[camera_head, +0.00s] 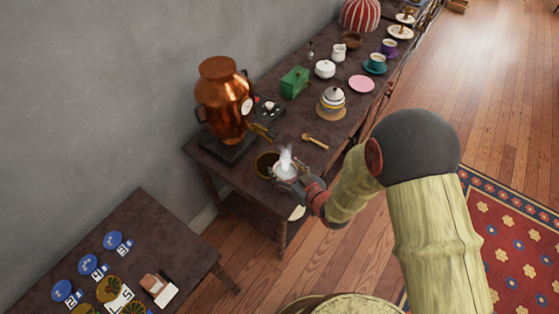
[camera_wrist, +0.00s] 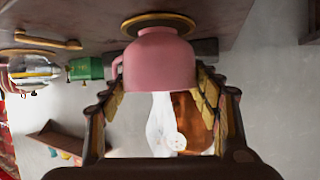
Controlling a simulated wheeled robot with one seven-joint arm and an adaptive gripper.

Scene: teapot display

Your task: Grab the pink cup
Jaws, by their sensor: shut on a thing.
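The pink cup (camera_wrist: 158,62) is between the fingers of my gripper (camera_wrist: 160,85) in the wrist view, which is upside down. My gripper is shut on it. Its handle shows at the picture's left, and whitish steam (camera_wrist: 162,125) comes from its mouth. A dark, gold-rimmed round dish (camera_wrist: 186,20) is at the cup's base; I cannot tell whether they touch. In the head view my gripper (camera_head: 296,184) is at the dark table's near edge. The cup (camera_head: 285,173) shows there under the steam, partly hidden by the fingers.
A copper urn (camera_head: 223,105) stands behind the cup on the dark table (camera_head: 235,168). A lower table (camera_head: 150,230) with blue discs is at left.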

